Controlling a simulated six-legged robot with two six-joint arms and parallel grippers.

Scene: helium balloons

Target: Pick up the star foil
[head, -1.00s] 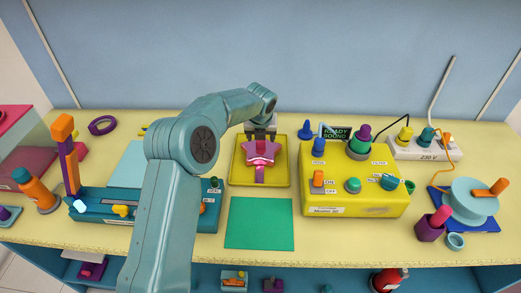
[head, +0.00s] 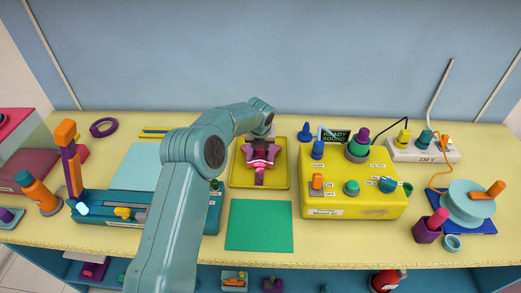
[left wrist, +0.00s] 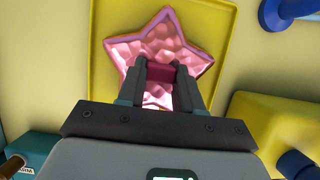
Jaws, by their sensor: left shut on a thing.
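The pink star foil (head: 260,152) is at the yellow tray (head: 238,182) in the middle of the table. A magenta tail part points to the tray's near side. My left gripper (head: 262,137) comes down from the back over the star. In the left wrist view the star foil (left wrist: 138,50) lies ahead of the gripper (left wrist: 161,70), whose fingers are shut on a dark red part of it. The fingers hide the star's middle. I cannot tell whether the star is clear of the tray. My right gripper is not in view.
A green mat (head: 260,226) lies in front of the tray. A yellow machine (head: 350,204) with knobs stands close on the right. A teal sealer-like device (head: 150,212) is on the left, partly behind my arm. A blue cone (head: 305,132) stands at the back right.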

